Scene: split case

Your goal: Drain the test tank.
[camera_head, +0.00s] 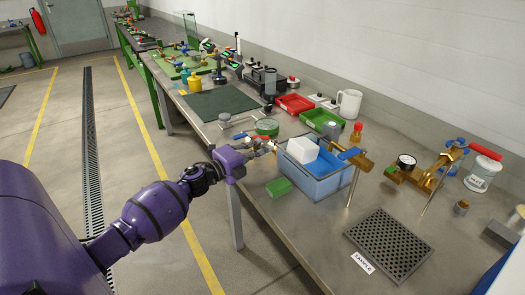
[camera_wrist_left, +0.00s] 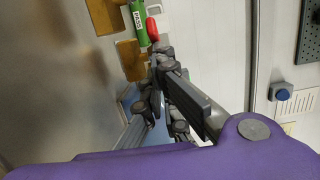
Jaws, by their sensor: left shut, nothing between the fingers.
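A blue open-topped tank (camera_head: 322,187) stands on the steel bench, with a bright blue inside and a white block (camera_head: 302,150) at its left part. A brass valve (camera_head: 354,158) with a blue handle sits on a thin post at the tank's right. My left gripper (camera_head: 272,147) is shut and empty, just left of the tank's rim and the white block. My right gripper is not in view.
A green block (camera_head: 279,187) lies at the front edge of the bench. A perforated plate (camera_head: 390,245) marked SAMPLE is at front right. A brass assembly with a gauge (camera_head: 406,161) and red handle stands behind. Red (camera_head: 294,104) and green (camera_head: 322,121) trays lie farther back.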

